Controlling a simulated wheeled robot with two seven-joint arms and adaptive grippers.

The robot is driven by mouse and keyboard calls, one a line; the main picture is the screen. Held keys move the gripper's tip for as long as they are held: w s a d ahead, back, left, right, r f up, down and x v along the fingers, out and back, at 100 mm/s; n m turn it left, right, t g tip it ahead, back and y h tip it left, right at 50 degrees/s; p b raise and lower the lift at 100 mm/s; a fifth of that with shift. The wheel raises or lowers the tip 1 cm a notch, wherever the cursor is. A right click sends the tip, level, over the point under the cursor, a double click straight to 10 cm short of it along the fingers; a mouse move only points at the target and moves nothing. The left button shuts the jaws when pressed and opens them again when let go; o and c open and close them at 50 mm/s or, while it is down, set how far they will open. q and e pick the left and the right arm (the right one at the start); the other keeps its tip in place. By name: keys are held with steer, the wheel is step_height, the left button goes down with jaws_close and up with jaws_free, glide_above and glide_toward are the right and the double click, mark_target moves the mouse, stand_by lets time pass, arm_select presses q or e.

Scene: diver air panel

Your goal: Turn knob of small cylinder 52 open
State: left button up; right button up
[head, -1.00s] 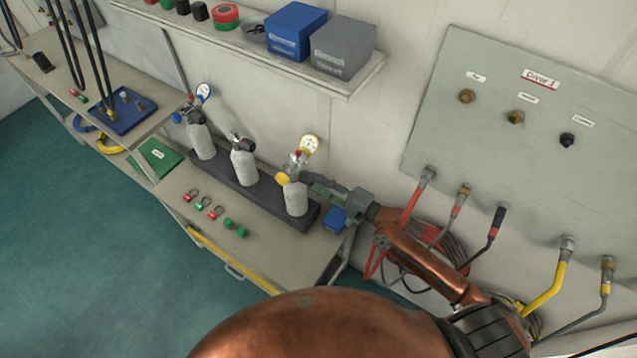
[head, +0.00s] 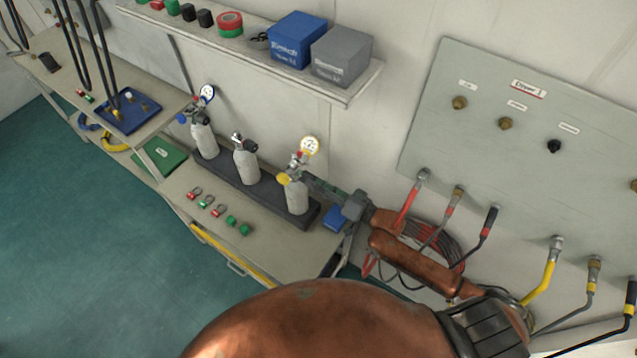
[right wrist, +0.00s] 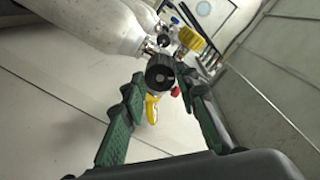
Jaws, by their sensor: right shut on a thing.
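Three small pale grey cylinders stand in a dark rack (head: 240,184) on the bench; no number is readable on them. The right cylinder (head: 297,198) has a yellow knob (head: 283,179) on its left side and a white-faced gauge (head: 309,146) above. My right gripper (head: 312,183) reaches its valve from the right. In the right wrist view, a round black knob (right wrist: 160,75) sits between the green fingertips (right wrist: 158,84), which are shut on it. The yellow knob also shows there (right wrist: 190,38), beyond the fingers. My left gripper is not in view.
The middle cylinder (head: 246,164) and left cylinder (head: 203,138) stand close by in the rack. A shelf (head: 358,84) with boxes overhangs behind. The grey wall panel (head: 425,120) and its hoses are right of the rack. Small red and green parts lie on the bench front.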

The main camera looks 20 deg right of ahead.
steer(key=shift+d+f+n+y+b, duration=0.15)
steer(key=shift+n+b, duration=0.25)
steer(key=shift+n, duration=4.25)
steer(key=shift+a+r+n+y+b, duration=0.1)
steer(key=shift+n+b, duration=0.35)
steer(key=shift+n, duration=4.25)
steer(key=shift+d+f+n+y+b, duration=0.15)
steer(key=shift+n+b, duration=0.25)
steer(key=shift+n, duration=4.25)
steer(key=shift+r+n, duration=0.1)
steer(key=shift+n, duration=0.2)
steer(key=o, duration=1.2)
